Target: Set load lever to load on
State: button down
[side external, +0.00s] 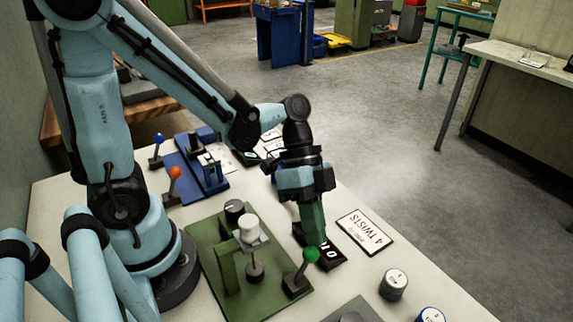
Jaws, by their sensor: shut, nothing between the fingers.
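A lever with a green ball knob (311,254) stands on a dark block at the right edge of a green base plate (205,247). It leans toward the upper right. Two other levers, one with an orange knob (174,172) and one with a blue knob (158,138), stand further back on the left. No readable label shows which is the load lever. My gripper (314,241) points down, shut and empty, with its tips just behind the green knob. I cannot tell whether they touch it. The tips partly cover a black counter (328,258) with white digits.
A green stand with a white spool (249,228) and a dark knob (234,208) rises left of the green-knobbed lever. A "4 TWISTS" card (366,232) lies flat to the right. Capped cylinders (393,284) stand at front right. A blue fixture (200,165) sits behind.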

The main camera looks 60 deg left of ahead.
jog(key=s+t, duration=0.1)
jog(key=s+r+t, duration=0.1)
jog(key=s, duration=0.1)
jog(key=shift+r+m, duration=0.2)
jog(key=shift+m, duration=0.2)
jog(key=shift+r, duration=0.1)
dwell(0.4)
jog(key=shift+r, duration=0.7)
send_near(309, 248)
jog(key=w+a+r, duration=0.2)
jog(key=a+r, duration=0.2)
jog(key=shift+a, duration=0.3)
dwell(0.5)
